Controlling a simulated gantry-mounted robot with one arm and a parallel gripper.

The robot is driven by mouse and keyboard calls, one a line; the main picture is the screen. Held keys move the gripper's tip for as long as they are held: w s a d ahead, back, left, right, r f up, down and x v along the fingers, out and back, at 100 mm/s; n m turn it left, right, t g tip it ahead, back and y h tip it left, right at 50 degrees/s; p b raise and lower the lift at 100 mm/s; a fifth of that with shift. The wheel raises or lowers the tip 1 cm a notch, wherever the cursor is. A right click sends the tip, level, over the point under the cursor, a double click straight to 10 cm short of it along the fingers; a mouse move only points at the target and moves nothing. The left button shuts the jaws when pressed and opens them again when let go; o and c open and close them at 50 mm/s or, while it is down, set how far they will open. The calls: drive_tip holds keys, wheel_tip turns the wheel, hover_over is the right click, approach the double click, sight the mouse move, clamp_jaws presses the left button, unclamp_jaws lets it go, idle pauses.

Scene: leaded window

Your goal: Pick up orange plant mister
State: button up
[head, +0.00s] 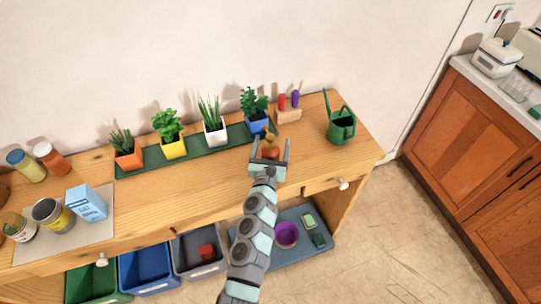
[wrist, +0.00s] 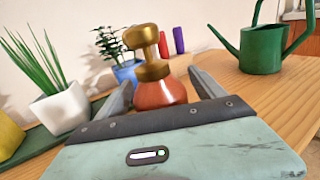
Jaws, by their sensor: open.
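The orange plant mister (head: 270,152) stands upright on the wooden bench, with a brass-coloured top. In the wrist view the orange plant mister (wrist: 159,92) shows between my fingers, its lower part hidden behind the gripper body. My gripper (head: 270,144) is open, with one finger on each side of the mister. The gripper also shows in the wrist view (wrist: 162,90). There seems to be a gap on each side, but I cannot tell whether either finger touches it.
A green watering can (head: 341,126) stands to the right. Several potted plants sit on a green mat (head: 190,151) to the left, the blue pot (head: 257,123) closest. A wooden block (head: 288,115) with red and purple handles stands behind. The bench's front right is clear.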

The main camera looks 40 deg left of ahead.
clamp_jaws()
idle(0.8)
